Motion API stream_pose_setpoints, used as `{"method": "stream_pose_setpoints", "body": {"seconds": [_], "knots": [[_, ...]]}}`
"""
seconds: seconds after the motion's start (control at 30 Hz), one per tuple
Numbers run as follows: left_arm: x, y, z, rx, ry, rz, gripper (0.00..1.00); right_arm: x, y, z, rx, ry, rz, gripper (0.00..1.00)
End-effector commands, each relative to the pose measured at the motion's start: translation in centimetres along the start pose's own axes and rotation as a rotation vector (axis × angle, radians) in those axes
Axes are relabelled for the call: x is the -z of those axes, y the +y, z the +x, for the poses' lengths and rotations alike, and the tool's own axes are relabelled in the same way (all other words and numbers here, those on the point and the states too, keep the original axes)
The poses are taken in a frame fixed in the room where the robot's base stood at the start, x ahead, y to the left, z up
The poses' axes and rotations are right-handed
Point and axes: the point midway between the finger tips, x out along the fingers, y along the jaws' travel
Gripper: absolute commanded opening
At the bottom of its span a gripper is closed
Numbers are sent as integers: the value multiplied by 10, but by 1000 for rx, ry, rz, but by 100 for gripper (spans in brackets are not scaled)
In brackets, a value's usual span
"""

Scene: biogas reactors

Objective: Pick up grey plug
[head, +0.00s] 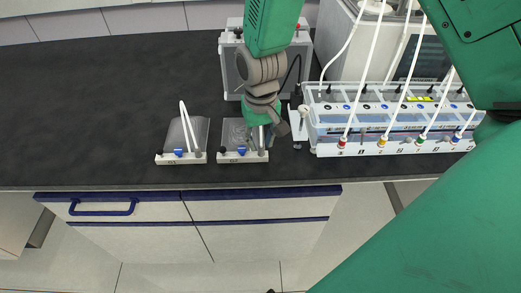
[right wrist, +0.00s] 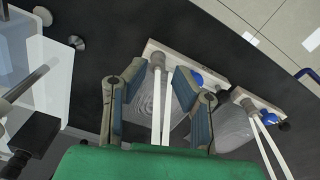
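My right gripper (head: 264,136) hangs over the second flat bag unit (head: 228,157) near the counter's front edge. In the right wrist view its two fingers (right wrist: 155,90) are spread apart with nothing gripped. A grey fitting (right wrist: 157,60) with a white tube shows beyond the gap between them, on the unit's pale bar beside a blue valve (right wrist: 196,79). A small round grey plug (right wrist: 77,42) stands on the dark counter, left of that bar. Another grey round piece (right wrist: 43,15) is farther up left. My left gripper is not in view.
A clear rack (head: 400,148) with coloured, tubed ports stands right of the gripper. Another bag unit (head: 168,158) lies to the left. A grey framed box (head: 232,70) stands behind. The dark counter (head: 90,100) is clear at left.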

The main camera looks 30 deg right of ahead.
Motion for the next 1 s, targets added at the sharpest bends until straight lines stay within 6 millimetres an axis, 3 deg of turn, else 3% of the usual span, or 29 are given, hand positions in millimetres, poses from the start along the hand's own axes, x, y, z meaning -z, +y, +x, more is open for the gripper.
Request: {"method": "stream_pose_setpoints", "body": {"seconds": [0.1,0.27,0.47,0.53,0.87,1.0], "knots": [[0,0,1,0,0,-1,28,1,1,20,2,-3,1,24],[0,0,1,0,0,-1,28,2,2,29,4,-1,2,24],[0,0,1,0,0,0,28,1,2,29,4,0,2,24],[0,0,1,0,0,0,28,1,2,29,3,0,1,2],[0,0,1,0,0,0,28,1,0,28,2,1,0,2],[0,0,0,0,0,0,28,2,1,15,4,3,1,2]]}}
